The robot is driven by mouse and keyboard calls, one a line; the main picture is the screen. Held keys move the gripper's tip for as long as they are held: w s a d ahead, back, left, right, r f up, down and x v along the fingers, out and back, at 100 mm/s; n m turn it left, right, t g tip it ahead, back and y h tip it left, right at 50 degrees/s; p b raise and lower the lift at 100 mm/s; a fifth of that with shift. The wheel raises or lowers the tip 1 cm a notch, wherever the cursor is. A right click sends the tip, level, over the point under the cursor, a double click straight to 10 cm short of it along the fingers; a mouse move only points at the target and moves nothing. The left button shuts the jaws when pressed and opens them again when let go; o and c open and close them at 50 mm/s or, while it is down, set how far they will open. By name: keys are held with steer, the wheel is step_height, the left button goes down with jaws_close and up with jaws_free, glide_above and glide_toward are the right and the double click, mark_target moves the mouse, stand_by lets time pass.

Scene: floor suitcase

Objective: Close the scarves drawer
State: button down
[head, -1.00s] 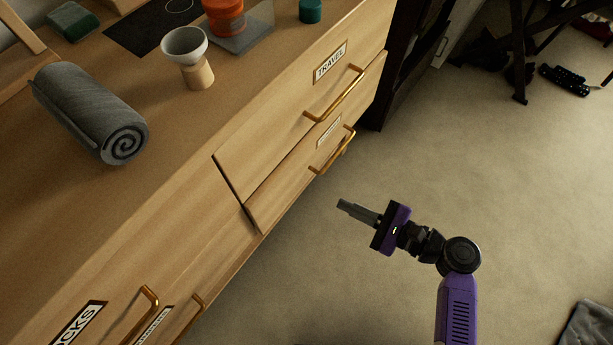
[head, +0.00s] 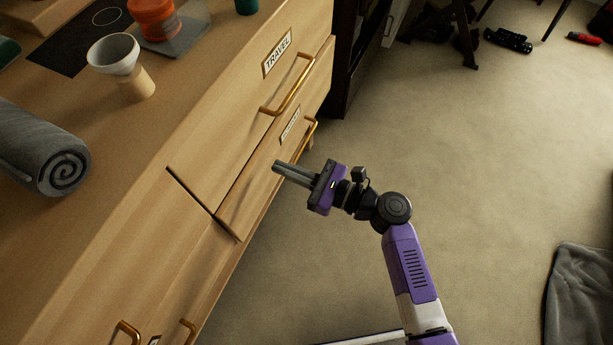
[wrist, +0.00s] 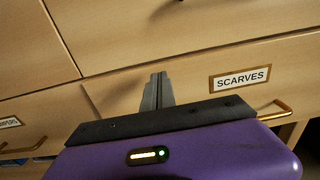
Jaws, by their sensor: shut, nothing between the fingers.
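The scarves drawer (head: 235,208) is the light wood front below the travel drawer (head: 238,137) in the head view. Its front seems to stand slightly out from the one above; the exact gap is hard to judge. In the wrist view its front (wrist: 190,82) carries a label (wrist: 240,78) reading SCARVES. Its brass handle (head: 308,140) is at its right part, and also shows in the wrist view (wrist: 274,110). My gripper (head: 277,168) is shut and empty, fingertips at the drawer front, left of the label. In the wrist view the fingertips (wrist: 158,77) overlap the front; I cannot tell whether they touch.
A cup (head: 113,54) on a wooden stand and a rolled grey towel (head: 40,150) sit on the dresser top. Carpet to the right is mostly clear. A grey cloth (head: 582,295) lies at lower right; a dark stand (head: 455,30) is at the back.

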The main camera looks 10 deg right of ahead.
mark_target(259, 159)
steer(key=x, duration=0.3)
steer(key=shift+a+b, duration=0.1)
steer(key=shift+b, duration=0.2)
steer(key=shift+x, duration=1.25)
steer(key=shift+r, duration=0.1)
